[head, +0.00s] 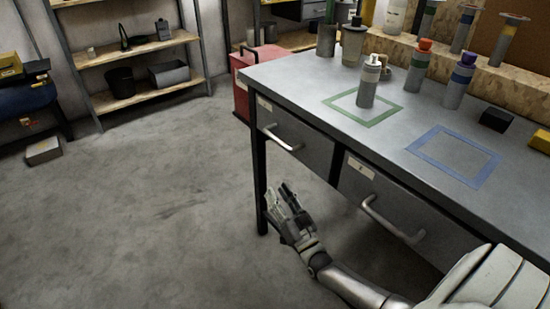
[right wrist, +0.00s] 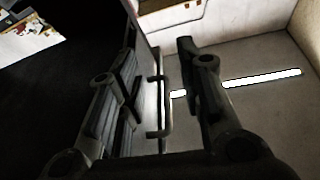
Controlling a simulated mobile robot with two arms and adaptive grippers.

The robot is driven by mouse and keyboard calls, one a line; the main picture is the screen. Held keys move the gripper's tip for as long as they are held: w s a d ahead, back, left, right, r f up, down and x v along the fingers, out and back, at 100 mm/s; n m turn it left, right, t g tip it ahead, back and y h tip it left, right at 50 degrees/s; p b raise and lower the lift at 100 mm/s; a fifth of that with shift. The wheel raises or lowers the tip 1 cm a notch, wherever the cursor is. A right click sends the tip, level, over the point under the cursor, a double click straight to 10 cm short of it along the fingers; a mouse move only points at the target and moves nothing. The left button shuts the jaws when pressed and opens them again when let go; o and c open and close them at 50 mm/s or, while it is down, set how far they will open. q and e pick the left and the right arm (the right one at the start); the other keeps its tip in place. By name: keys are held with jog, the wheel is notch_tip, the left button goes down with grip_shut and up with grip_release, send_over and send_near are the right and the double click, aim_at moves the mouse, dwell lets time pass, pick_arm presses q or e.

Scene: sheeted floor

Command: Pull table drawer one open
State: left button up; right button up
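The grey table (head: 405,135) has two drawers in its front. The left drawer (head: 312,150) has a pale label and a bar handle (head: 281,139). The right drawer (head: 385,195) has a similar label and handle (head: 392,221). Both drawers look shut; the label marks are too small to read surely. My right gripper (head: 279,197) is below the left drawer's handle in the picture, near the table leg. It is open and empty. In the right wrist view, a bar handle (right wrist: 162,105) shows between its spread fingers (right wrist: 157,75); contact is not visible. My left gripper is out of view.
Several bottles, including a grey one (head: 368,85), stand on the table top, with green and blue taped squares. A red cabinet (head: 258,72) stands behind the table. Shelves (head: 150,90) line the back wall.

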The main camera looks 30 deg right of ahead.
aim_at(275, 137)
jog(key=w+d+r+t+b, duration=0.1)
jog(key=w+r, duration=0.1)
jog(key=r, duration=0.2)
jog(key=w+d+r+m+t+h+b, duration=0.1)
jog(key=w+r, duration=0.1)
jog(key=r, duration=0.3)
jog(key=w+r+m+t+h+b, duration=0.1)
jog(key=r+t+b, duration=0.1)
jog(key=r, duration=0.3)
jog(key=shift+w+d+r, duration=0.2)
jog(key=shift+w+d, duration=0.2)
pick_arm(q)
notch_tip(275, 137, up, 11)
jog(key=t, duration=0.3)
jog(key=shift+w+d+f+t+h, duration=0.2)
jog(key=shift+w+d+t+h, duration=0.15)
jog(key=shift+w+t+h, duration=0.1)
pick_arm(e)
jog(key=shift+w+r, duration=0.45)
jog(key=shift+d, duration=0.1)
grip_shut()
